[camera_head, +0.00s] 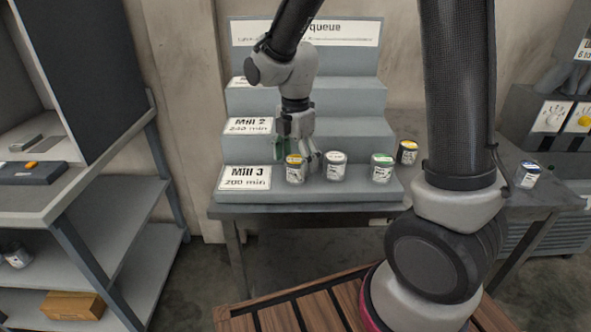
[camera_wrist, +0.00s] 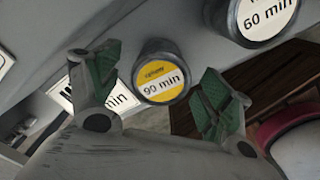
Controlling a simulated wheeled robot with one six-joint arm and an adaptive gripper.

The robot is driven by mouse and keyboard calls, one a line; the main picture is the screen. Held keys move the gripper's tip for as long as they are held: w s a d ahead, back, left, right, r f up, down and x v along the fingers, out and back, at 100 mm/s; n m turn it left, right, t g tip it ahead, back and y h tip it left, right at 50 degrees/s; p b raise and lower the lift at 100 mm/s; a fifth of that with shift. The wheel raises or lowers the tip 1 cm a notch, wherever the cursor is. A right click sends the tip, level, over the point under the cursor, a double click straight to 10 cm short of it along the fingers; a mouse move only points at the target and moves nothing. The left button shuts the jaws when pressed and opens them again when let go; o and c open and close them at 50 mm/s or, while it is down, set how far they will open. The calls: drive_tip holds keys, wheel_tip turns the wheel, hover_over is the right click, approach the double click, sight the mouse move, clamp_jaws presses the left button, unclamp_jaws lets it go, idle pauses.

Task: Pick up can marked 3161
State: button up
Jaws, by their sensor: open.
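No can shows a readable 3161 in either view. A dark-sided can (camera_wrist: 161,75) with a yellow and white "90 min" lid lies between my open fingers in the wrist view, with no clear contact. It seems to be the yellow-lidded can (camera_head: 296,169) beside the Mill 3 sign in the head view. My gripper (camera_head: 298,150) is open above and behind that can; its green-padded fingers also show in the wrist view (camera_wrist: 160,70). A white-lidded can (camera_head: 336,167) and a green-lidded can (camera_head: 382,168) stand to the right on the same bottom step.
The grey stepped rack (camera_head: 345,190) stands on a table. A yellow-topped can (camera_head: 407,152) and a blue-marked can (camera_head: 527,175) stand farther right. A shelf unit (camera_head: 115,245) is at left.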

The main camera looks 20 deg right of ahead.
drive_tip(key=shift+f, duration=0.85)
drive_tip(key=c, duration=1.2)
